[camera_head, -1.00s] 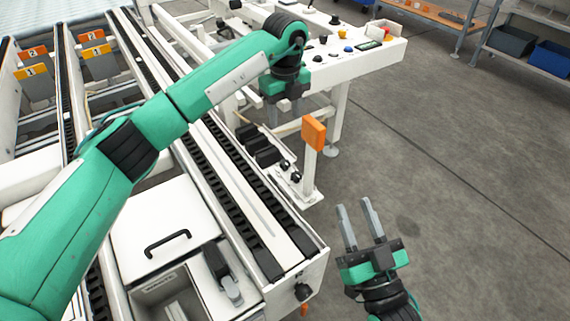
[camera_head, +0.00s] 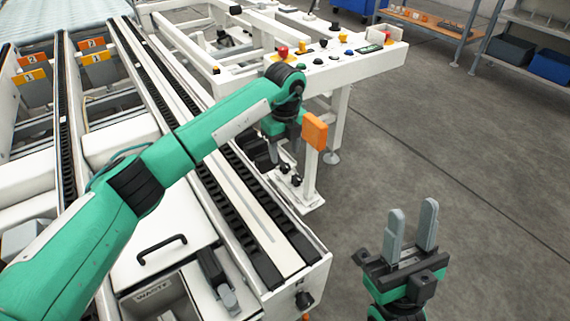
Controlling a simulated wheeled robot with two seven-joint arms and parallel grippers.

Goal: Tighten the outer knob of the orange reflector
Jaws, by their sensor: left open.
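The orange reflector (camera_head: 315,131) sits on top of a white upright post beside the conveyor. Two small black knobs are at the post's foot: one (camera_head: 285,168) nearer the conveyor and an outer one (camera_head: 296,180) closer to the camera. My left gripper (camera_head: 282,155) points down just left of the reflector, its fingers above the knobs. It is open and empty; its fingertips are small and dark here, and contact with a knob cannot be seen. My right gripper (camera_head: 413,208) is open and empty, fingers up, over the floor at the lower right.
The white conveyor rail (camera_head: 250,215) with black chains runs below my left arm. A control panel (camera_head: 345,60) with buttons and a red mushroom button (camera_head: 282,50) stands behind the reflector. Shelves with bins (camera_head: 552,62) are at the far right.

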